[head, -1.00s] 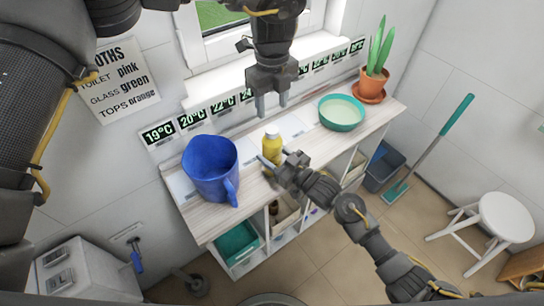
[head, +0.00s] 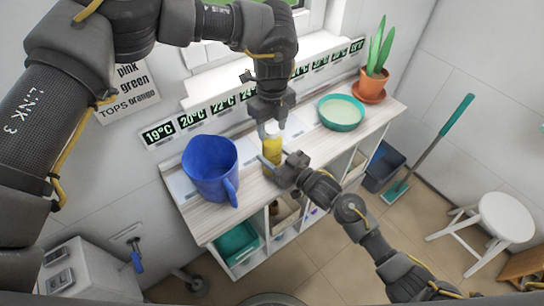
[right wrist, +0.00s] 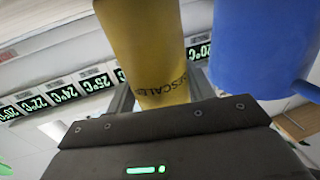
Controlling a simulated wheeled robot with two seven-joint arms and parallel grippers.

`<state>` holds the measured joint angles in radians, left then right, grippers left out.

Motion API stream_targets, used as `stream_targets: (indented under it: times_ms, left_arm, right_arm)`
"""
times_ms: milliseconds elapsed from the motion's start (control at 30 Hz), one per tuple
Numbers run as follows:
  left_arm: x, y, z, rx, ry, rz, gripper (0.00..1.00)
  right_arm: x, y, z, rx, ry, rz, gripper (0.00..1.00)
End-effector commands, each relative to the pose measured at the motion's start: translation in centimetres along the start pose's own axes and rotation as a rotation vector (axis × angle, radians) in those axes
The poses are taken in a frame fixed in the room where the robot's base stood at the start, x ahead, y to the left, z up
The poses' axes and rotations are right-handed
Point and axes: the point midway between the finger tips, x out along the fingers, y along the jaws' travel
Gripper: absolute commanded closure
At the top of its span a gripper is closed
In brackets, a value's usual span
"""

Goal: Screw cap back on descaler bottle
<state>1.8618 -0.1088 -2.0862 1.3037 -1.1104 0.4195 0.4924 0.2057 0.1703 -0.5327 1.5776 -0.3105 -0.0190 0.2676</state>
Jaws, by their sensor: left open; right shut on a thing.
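The yellow descaler bottle (head: 272,151) stands upright on the counter (head: 305,150), with a pale cap or top (head: 271,129) at its upper end. It fills the upper middle of the right wrist view (right wrist: 145,45), with part of its lettering showing. My right gripper (head: 271,163) is shut on the bottle's body from the front; its fingers lie on both sides of the bottle in the right wrist view. My left gripper (head: 268,124) points down from above, open, with its fingers at the bottle's top. Whether they touch the cap I cannot tell.
A blue jug (head: 209,170) stands left of the bottle. A teal bowl (head: 341,113) and a potted plant (head: 371,82) stand to the right. Temperature signs (head: 192,116) line the wall behind. Some counter between bottle and bowl is clear.

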Motion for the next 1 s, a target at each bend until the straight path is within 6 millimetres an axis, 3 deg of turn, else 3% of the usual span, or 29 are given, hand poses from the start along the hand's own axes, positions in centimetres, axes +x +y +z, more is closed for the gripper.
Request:
stream_targets:
  times_ms: [67,400,600,633,700,800,1000]
  left_arm:
    - [-0.01,0.0,-0.01,0.0,0.0,0.0,0.51]
    - [-0.02,0.01,0.0,0.0,0.0,0.0,0.95]
    - [-0.02,0.02,0.0,0.002,0.0,0.001,0.96]
    - [-0.02,0.02,0.0,0.002,0.0,0.001,0.66]
    - [-0.02,0.02,0.0,0.002,0.0,0.001,0.57]
    - [-0.02,0.02,0.0,0.002,0.0,0.001,0.44]
    - [-0.02,0.02,0.0,0.002,0.0,0.0,0.43]
  right_arm:
    - [0.0,0.0,0.0,0.0,0.0,0.0,1.0]
    - [0.0,0.01,0.0,0.0,0.0,0.0,1.0]
    - [0.0,0.02,0.0,0.0,0.0,0.0,1.0]
    - [0.0,0.02,0.0,0.0,0.0,0.0,1.0]
    - [0.0,0.02,0.0,0.0,0.0,0.0,1.0]
    - [0.0,0.02,0.0,0.0,0.0,0.0,1.0]
    - [0.0,0.02,0.0,0.0,0.0,0.0,1.0]
